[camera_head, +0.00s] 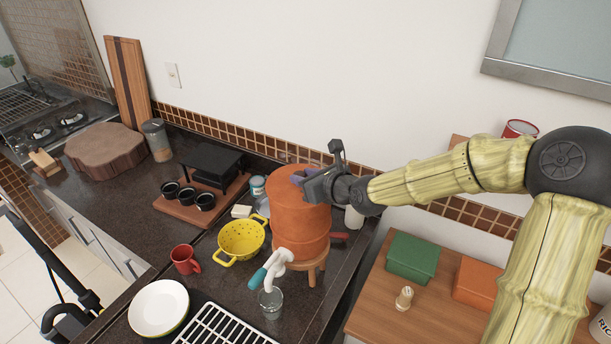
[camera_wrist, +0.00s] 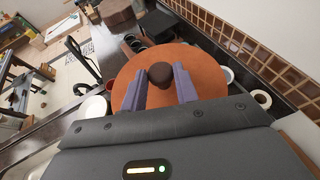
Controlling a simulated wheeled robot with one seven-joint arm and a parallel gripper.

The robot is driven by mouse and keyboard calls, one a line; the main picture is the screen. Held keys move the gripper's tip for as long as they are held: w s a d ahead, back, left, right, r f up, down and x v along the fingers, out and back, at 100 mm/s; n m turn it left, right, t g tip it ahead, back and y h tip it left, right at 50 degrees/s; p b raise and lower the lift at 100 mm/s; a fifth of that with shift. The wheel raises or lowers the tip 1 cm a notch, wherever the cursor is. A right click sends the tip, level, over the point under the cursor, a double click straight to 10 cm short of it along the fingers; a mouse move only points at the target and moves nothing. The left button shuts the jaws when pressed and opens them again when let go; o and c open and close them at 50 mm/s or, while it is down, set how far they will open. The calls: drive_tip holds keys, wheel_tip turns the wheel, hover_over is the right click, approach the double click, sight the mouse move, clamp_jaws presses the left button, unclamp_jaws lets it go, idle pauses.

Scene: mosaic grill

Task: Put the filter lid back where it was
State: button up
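The clay water filter (camera_head: 299,222) is an orange-brown cylinder on a small wooden stool on the dark counter. The filter lid (camera_head: 284,178), a round orange disc, is at its top. Whether it rests fully on the rim I cannot tell. In the wrist view the lid (camera_wrist: 127,78) fills the middle, with a dark brown knob (camera_wrist: 160,74) at its centre. My gripper (camera_head: 300,178) reaches in from the right at the lid's top. In the wrist view its two purple fingers (camera_wrist: 160,82) stand on either side of the knob and appear to touch it.
A yellow colander (camera_head: 241,239), red mug (camera_head: 184,259), white plate (camera_head: 158,307) and glass (camera_head: 271,303) stand left of and before the filter. Green box (camera_head: 412,257) and orange box (camera_head: 475,283) sit on the wooden surface at right.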

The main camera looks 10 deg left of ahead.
drive_tip(key=o, duration=0.4)
drive_tip(key=shift+o, duration=0.2)
drive_tip(key=shift+d+r, duration=0.1)
drive_tip(key=v, duration=1.2)
idle(0.7)
